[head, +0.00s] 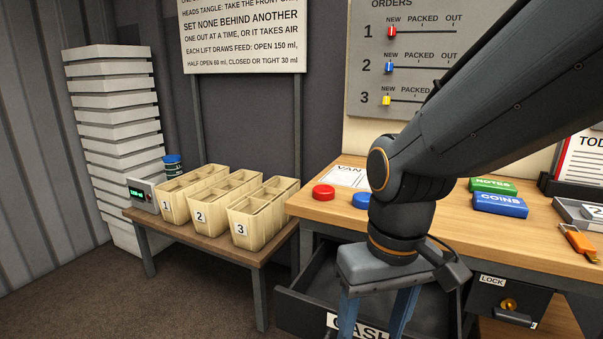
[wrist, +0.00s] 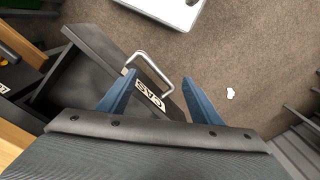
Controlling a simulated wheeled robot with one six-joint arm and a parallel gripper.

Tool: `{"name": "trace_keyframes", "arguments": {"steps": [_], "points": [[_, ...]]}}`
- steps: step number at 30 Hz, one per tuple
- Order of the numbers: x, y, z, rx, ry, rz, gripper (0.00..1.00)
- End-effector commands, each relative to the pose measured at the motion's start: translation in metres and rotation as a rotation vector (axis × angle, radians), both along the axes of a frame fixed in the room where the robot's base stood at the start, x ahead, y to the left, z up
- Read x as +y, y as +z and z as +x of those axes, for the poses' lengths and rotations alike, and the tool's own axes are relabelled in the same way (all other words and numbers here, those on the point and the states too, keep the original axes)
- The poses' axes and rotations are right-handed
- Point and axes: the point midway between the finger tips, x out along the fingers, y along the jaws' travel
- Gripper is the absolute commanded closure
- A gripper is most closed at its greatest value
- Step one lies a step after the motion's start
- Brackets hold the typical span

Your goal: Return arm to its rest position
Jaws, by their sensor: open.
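My gripper (head: 376,312) hangs pointing down in front of the desk, over the open cash drawer (head: 300,305). Its two blue fingers are apart with nothing between them. In the wrist view my gripper (wrist: 158,85) is also open and empty. The drawer's metal handle (wrist: 152,66) and its label show just beyond the left finger. My arm crosses the upper right of the head view and hides part of the desk and the orders board.
The wooden desk (head: 450,222) holds a red button (head: 323,192), a blue button (head: 361,201), a green notes box (head: 492,186) and a blue coins box (head: 499,205). Three numbered crates (head: 262,228) stand on a low table (head: 262,262). A white scrap (wrist: 230,93) lies on the floor.

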Motion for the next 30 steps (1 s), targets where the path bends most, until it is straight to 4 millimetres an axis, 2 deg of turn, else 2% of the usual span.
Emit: {"name": "trace_keyframes", "arguments": {"steps": [1, 16, 24, 30], "points": [[0.003, -0.003, -0.014, 0.036, -0.02, -0.003, 0.41], [-0.027, 0.037, -0.005, 0.027, -0.111, -0.022, 0.41], [-0.059, 0.072, -0.007, 0.031, -0.199, -0.04, 0.41], [-0.079, 0.088, -0.009, 0.032, -0.25, -0.048, 0.41]]}}
